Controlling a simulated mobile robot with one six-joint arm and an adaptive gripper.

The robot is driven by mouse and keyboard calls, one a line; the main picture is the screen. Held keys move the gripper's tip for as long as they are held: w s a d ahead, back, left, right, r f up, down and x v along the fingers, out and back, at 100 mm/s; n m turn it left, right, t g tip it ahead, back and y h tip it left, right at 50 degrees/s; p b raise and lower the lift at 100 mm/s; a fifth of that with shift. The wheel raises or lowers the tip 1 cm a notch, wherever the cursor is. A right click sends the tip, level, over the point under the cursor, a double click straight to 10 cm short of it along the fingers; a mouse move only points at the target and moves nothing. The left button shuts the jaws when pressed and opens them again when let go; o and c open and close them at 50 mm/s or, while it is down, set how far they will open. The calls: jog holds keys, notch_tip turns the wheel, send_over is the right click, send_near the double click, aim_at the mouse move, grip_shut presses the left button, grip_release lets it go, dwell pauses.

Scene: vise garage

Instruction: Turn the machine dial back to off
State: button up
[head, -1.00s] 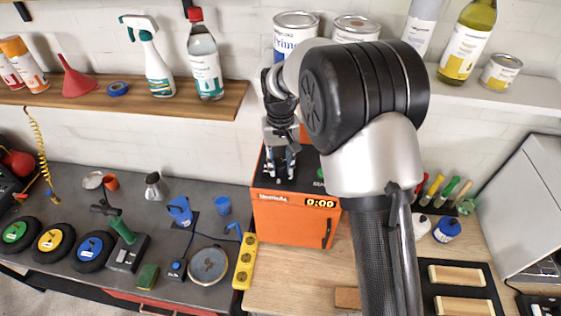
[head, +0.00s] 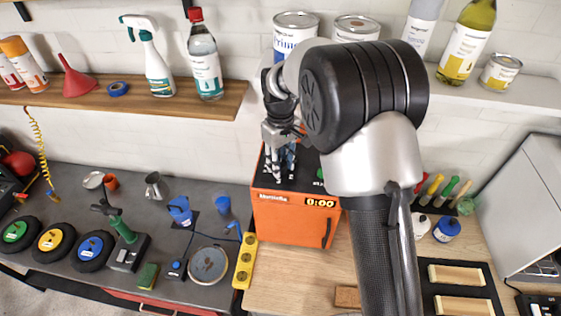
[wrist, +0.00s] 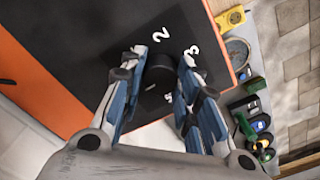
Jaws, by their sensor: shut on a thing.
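The orange machine (head: 285,222) stands on the wooden bench below my arm. Its display (head: 321,203) seems to read 1:00. My gripper (head: 279,178) points down at the black top panel. In the wrist view, the black dial (wrist: 158,84) sits between the blue fingers of my gripper (wrist: 163,62), which are shut on it. White numerals, among them 2 and 3, show on the panel (wrist: 125,40) around the dial. The dial's pointer is hard to make out. In the head view my gripper hides the dial.
A shelf with a spray bottle (head: 155,70) and clear bottle (head: 205,60) is above left; paint cans (head: 296,22) stand behind my arm. A black tray with wooden blocks (head: 458,274) lies to the right.

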jog(key=o, duration=1.1)
notch_tip(320, 180, up, 12)
jog(key=shift+r, duration=0.1)
dwell(0.4)
